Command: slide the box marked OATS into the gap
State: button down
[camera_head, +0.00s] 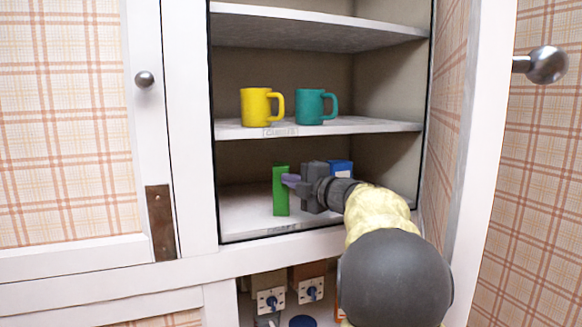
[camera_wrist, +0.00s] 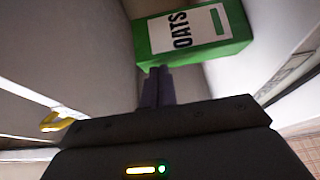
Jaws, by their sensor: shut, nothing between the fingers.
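The green box marked OATS (camera_head: 281,196) stands upright on the lower shelf of the open cupboard. In the wrist view, the box (camera_wrist: 200,52) shows its white label and fills the top middle. My gripper (camera_head: 290,181) is shut and empty, with its fingertips at the right side of the box in the head view. In the wrist view, the fingertips (camera_wrist: 158,72) meet the box's near edge; I cannot tell whether they touch. A blue box (camera_head: 341,168) stands to the right, partly hidden behind my gripper. My gripper and arm hide the space between the boxes.
A yellow mug (camera_head: 256,108) and a teal mug (camera_head: 310,107) stand on the middle shelf (camera_head: 355,128), above my gripper. The lower shelf (camera_head: 245,212) is bare left of the green box. An open door (camera_head: 490,130) stands at the right.

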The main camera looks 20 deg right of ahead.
notch_tip(320, 180, up, 5)
jog(key=shift+r, duration=0.15)
dwell(0.4)
